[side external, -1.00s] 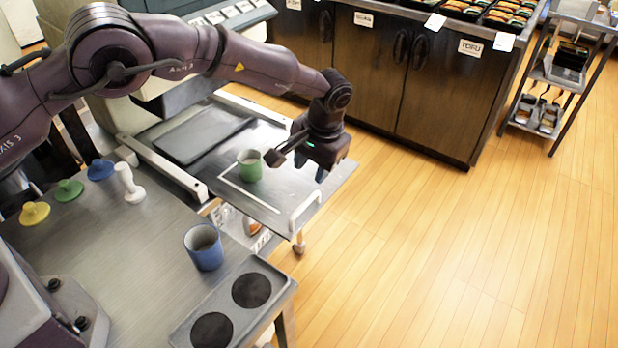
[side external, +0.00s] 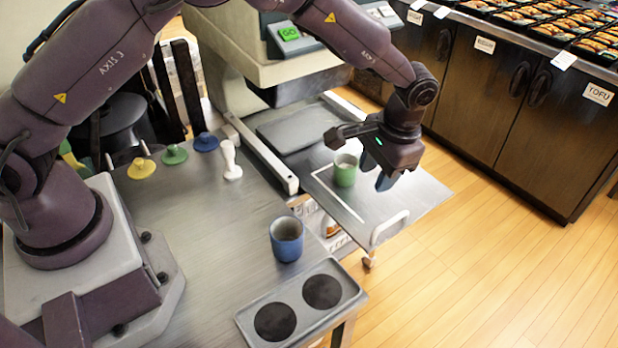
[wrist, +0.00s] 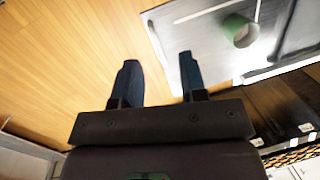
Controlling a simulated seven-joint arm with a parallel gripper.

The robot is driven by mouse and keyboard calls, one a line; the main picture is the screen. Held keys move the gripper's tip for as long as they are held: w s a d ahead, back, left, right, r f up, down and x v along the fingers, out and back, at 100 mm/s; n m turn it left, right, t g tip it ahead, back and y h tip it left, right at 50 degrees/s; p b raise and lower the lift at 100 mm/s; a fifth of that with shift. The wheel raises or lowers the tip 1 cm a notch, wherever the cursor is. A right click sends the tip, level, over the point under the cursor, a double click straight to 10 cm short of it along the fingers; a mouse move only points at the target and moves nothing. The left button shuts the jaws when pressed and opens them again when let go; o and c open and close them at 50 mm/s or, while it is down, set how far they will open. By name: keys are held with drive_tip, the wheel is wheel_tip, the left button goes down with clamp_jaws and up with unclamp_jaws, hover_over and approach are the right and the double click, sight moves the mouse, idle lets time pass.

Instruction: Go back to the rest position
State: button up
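My gripper (side external: 376,178) hangs above the pull-out metal shelf, just right of the green cup in the side view. Its two fingers are apart with nothing between them, as the wrist view (wrist: 158,80) also shows. The green cup (side external: 345,171) stands upright on the shelf inside a white marked outline. It shows at the top right of the wrist view (wrist: 238,32), apart from the fingers. A blue cup (side external: 287,240) stands upright on the metal table near its right edge.
Yellow, green and blue knobbed pieces (side external: 174,154) and a white one (side external: 231,162) stand at the table's back. Dark cabinets (side external: 472,90) line the back right. The wooden floor at right is clear.

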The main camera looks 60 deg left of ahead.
drive_tip(key=s+a+r+t+h, duration=0.1)
drive_tip(key=s+a+r+t, duration=0.2)
drive_tip(key=s+a+r, duration=0.3)
drive_tip(key=s+a+r+n+t, duration=0.1)
drive_tip(key=s+a+r+t, duration=0.2)
drive_tip(key=s+r, duration=1.4)
drive_tip(key=s+a, duration=0.3)
drive_tip(key=a, duration=0.1)
drive_tip(key=shift+a+n+t+h, duration=0.15)
drive_tip(key=shift+n+t+h, duration=0.15)
drive_tip(key=shift+h, duration=0.1)
